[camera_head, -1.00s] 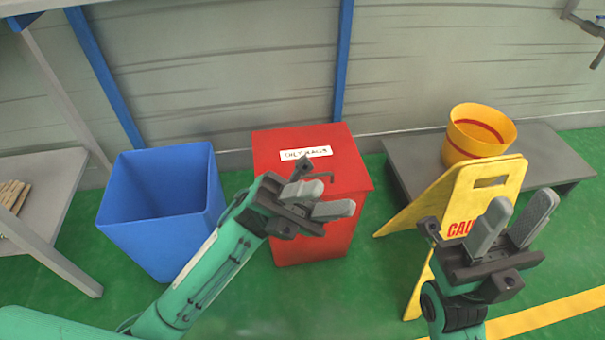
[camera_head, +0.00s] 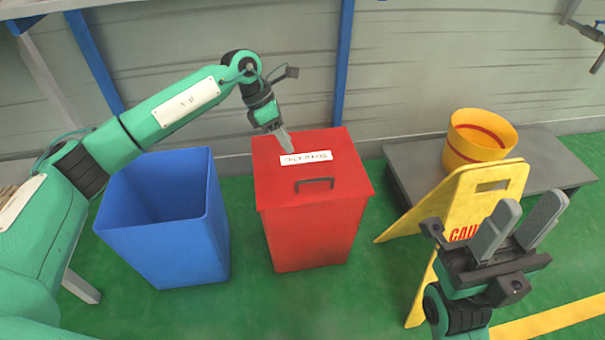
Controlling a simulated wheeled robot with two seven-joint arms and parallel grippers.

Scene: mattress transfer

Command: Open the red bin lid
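The red bin (camera_head: 312,232) stands on the green floor in the middle of the head view. Its red lid (camera_head: 335,167) is down on it, with a white label and a dark handle (camera_head: 314,183) near the front edge. My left gripper (camera_head: 288,148) points down at the lid's back left, close to the label. Its fingers overlap in this view, so I cannot tell how far apart they are, nor whether they touch the lid. My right gripper (camera_head: 518,222) is at the lower right, its two grey fingers apart with nothing between them.
An open blue bin (camera_head: 170,240) stands left of the red bin, under my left arm. A yellow caution sign (camera_head: 452,205) stands to the right, behind my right gripper. A yellow bucket (camera_head: 478,138) sits on a low grey platform (camera_head: 548,165). Green floor is clear in front.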

